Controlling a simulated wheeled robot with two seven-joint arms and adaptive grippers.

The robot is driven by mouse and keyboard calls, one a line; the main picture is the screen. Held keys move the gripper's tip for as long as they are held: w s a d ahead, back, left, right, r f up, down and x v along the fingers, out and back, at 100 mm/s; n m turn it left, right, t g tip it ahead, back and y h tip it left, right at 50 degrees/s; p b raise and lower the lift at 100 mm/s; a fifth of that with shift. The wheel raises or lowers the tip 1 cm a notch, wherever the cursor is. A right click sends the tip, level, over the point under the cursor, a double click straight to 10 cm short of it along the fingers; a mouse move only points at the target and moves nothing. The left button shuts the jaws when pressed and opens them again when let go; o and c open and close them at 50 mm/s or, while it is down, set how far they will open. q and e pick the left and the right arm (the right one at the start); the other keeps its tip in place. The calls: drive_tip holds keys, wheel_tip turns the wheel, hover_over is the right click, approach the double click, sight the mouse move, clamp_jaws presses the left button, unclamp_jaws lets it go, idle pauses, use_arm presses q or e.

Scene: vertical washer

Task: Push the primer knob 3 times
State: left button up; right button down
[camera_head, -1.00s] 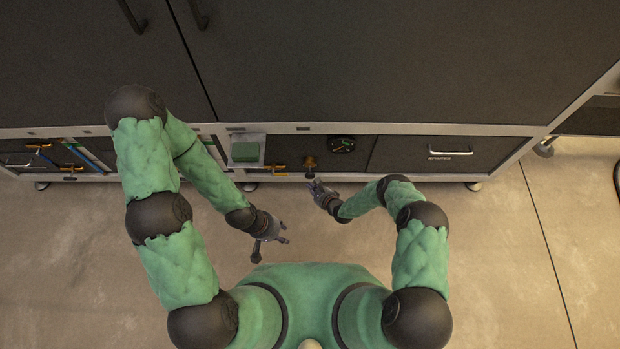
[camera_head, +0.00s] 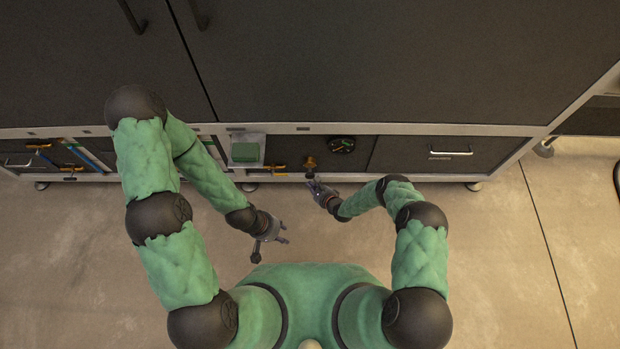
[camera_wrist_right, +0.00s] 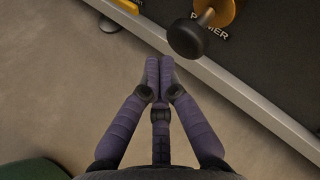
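The primer knob (camera_wrist_right: 187,38) is a black round knob on a brass stem, with the label PRIMER partly visible behind it in the right wrist view. In the head view the knob (camera_head: 309,163) shows small on the lower panel of the dark machine. My right gripper (camera_wrist_right: 159,62) has its purple fingers together, with nothing between them. The fingertips are below and a little left of the knob in the wrist view, apart from it. In the head view my right gripper (camera_head: 311,187) is just in front of the knob. My left gripper (camera_head: 271,248) is lower left, fingers spread and empty.
A round gauge (camera_head: 341,145) is right of the knob. A drawer with a silver handle (camera_head: 450,153) is further right. A green block (camera_head: 245,152) sits in a bay at left, beside orange valve handles (camera_head: 276,168). The floor in front is clear.

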sight(312, 177)
drive_tip(key=shift+w, duration=0.15)
idle(0.5)
drive_tip(key=shift+w, duration=0.3)
drive_tip(key=shift+w+d+r, duration=0.1)
drive_tip(key=shift+w+r, duration=0.05)
drive_tip(key=shift+w, duration=1.55)
idle(1.8)
drive_tip(key=shift+s, duration=2.1)
drive_tip(key=shift+s+p, duration=0.6)
drive_tip(key=shift+s, duration=1.95)
